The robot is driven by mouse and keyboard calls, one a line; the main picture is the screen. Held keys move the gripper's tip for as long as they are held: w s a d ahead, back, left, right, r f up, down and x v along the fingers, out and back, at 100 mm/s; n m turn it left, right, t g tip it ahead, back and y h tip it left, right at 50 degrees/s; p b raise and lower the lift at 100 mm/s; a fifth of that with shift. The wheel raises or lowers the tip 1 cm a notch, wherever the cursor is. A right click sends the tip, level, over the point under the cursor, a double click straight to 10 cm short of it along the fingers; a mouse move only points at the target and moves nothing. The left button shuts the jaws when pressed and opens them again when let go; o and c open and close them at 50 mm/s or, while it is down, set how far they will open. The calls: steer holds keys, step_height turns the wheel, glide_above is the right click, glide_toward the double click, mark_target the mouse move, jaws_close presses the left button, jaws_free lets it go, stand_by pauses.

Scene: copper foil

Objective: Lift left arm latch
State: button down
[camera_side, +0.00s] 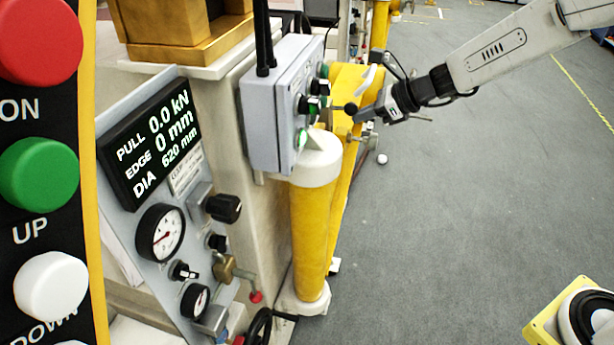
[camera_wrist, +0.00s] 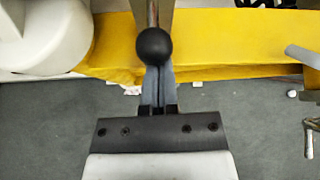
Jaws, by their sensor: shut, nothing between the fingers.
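A lever with a black ball knob (camera_wrist: 153,47) on a metal rod stands at the top middle of the wrist view, in front of a yellow arm (camera_wrist: 215,38). The knob also shows in the side view (camera_side: 350,108), beside the yellow arm. I take this lever for the latch, but cannot be sure. My gripper (camera_wrist: 158,80) is shut and its fingers point at the knob. The knob covers the fingertips in the wrist view, so I cannot tell whether they touch. In the side view my gripper (camera_side: 366,113) is just right of the knob.
A grey control box (camera_side: 275,105) and a yellow column with a white cap (camera_side: 312,215) stand left of my gripper. A grey bar end (camera_wrist: 303,58) and a brass-coloured fitting (camera_wrist: 309,138) are at the right of the wrist view. Open grey floor (camera_side: 470,210) lies to the right.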

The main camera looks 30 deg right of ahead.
steer(key=shift+w+a+r+g+h, duration=0.15)
steer(key=shift+r+g+h, duration=0.2)
steer(key=shift+r, duration=0.55)
steer(key=shift+w+a+r+g+h, duration=0.1)
steer(key=shift+r+g+h, duration=0.2)
steer(key=shift+r, duration=0.65)
steer(key=shift+w+a+r+g+h, duration=0.15)
steer(key=shift+r+g+h, duration=0.15)
steer(key=shift+r, duration=0.6)
steer(key=shift+w+a+r+g+h, duration=0.25)
steer(key=shift+w+r+g+h, duration=0.1)
steer(key=shift+r, duration=0.5)
steer(key=shift+w+a+r+g+h, duration=0.2)
steer(key=shift+a+r+g+h, duration=0.15)
steer(key=shift+r, duration=0.45)
steer(key=shift+w+a+r+g+h, duration=0.25)
steer(key=shift+w+r+g, duration=0.1)
steer(key=shift+r, duration=0.5)
steer(key=w+a+r, duration=0.3)
steer(key=r, duration=0.3)
steer(key=shift+a+g+h, duration=0.25)
steer(key=shift+g+h, duration=0.05)
steer(key=shift+w, duration=0.1)
steer(key=shift+r, duration=0.15)
steer(key=v, duration=0.9)
steer(key=shift+w+a+r, duration=0.15)
steer(key=shift+w+a, duration=0.05)
steer(key=shift+w, duration=0.2)
